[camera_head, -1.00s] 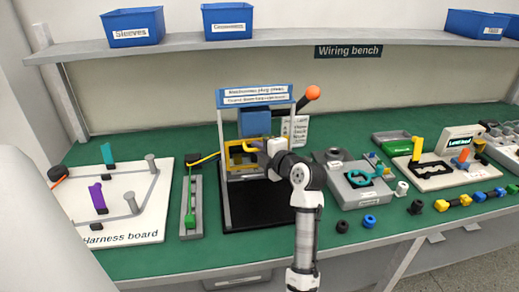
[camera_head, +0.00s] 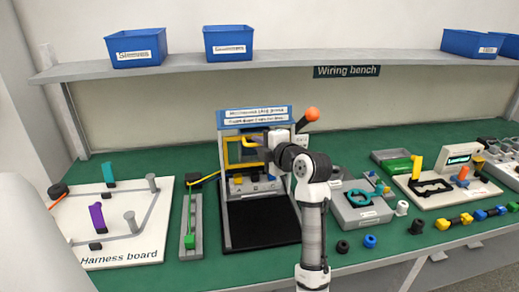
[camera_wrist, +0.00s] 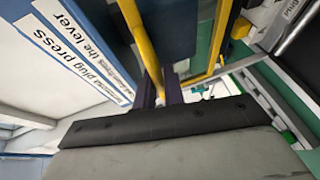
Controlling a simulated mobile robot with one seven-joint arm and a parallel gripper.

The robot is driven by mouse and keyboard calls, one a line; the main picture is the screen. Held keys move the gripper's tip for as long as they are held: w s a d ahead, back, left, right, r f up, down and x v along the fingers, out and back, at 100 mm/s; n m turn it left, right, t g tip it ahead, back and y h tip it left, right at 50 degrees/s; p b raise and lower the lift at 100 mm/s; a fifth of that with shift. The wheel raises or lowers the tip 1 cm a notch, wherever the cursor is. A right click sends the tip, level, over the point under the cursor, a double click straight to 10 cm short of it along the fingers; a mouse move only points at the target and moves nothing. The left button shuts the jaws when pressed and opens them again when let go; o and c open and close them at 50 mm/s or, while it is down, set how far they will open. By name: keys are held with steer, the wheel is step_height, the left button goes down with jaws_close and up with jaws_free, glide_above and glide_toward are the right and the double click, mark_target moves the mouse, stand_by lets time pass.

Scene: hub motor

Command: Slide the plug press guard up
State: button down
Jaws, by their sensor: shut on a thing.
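The plug press (camera_head: 255,114) stands in the middle of the bench, a blue-topped frame with a dark base. Its yellow guard (camera_head: 230,152) is a rectangular frame at the upper part of the opening, just under the label board. The press's lower interior shows beneath it. My gripper (camera_head: 262,142) reaches in from the right and is shut on the guard. In the wrist view, my gripper's purple fingers (camera_wrist: 160,92) close on a yellow bar (camera_wrist: 141,42). My wrist and arm hide the press's right side in the head view.
The press lever with its orange knob (camera_head: 312,114) rises at the right, close to my wrist. The harness board (camera_head: 120,240) lies at left, and a grey fixture (camera_head: 357,212) stands to the right. The shelf (camera_head: 270,73) with blue bins is above.

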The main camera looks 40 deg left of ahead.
steer(key=c, duration=1.5)
jaws_free()
steer(key=b+v, duration=0.4)
steer(key=v, duration=1)
steer(key=shift+a, duration=0.15)
